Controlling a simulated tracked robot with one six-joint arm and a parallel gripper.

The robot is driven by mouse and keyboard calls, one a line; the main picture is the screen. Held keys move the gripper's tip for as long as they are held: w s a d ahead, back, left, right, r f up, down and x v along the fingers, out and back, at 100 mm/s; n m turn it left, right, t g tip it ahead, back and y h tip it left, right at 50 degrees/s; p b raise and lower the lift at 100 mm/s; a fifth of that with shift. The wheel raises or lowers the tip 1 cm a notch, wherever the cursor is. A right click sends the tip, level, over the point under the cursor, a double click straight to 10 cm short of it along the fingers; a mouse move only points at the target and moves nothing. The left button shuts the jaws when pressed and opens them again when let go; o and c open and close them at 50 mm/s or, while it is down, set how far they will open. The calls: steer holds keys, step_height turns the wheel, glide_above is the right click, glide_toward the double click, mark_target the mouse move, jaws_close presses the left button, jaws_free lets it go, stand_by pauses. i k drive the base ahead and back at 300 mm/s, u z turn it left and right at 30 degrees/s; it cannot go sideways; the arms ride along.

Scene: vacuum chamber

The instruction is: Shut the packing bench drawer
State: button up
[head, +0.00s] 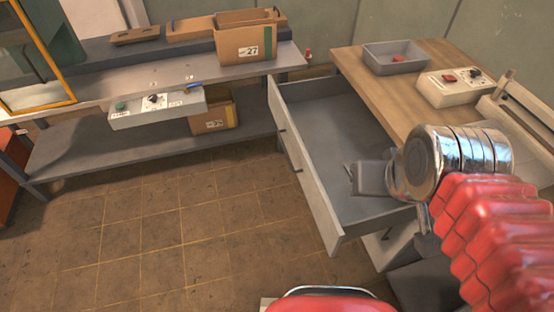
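The packing bench (352,65) has a wooden top and stands at the right in the head view. Its drawer (305,170) is pulled far out to the left, and its grey inside looks empty. The drawer's pale front panel carries a dark handle (284,134) on its outer face. My gripper (352,179) is at the end of my red-sleeved arm, over the near right part of the drawer in the picture. Its fingers are small and partly hidden, so I cannot tell if they are open or shut. I cannot tell whether it touches the drawer.
A grey tray (375,67) and a control box (455,88) sit on the bench top. A grey shelf unit (70,88) at the left holds cardboard boxes (240,42) and a control panel (157,108). The tiled floor (180,220) left of the drawer is clear.

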mark_target(324, 126)
steer(key=u, duration=2.1)
steer(key=i, duration=0.4)
steer(key=u, duration=0.5)
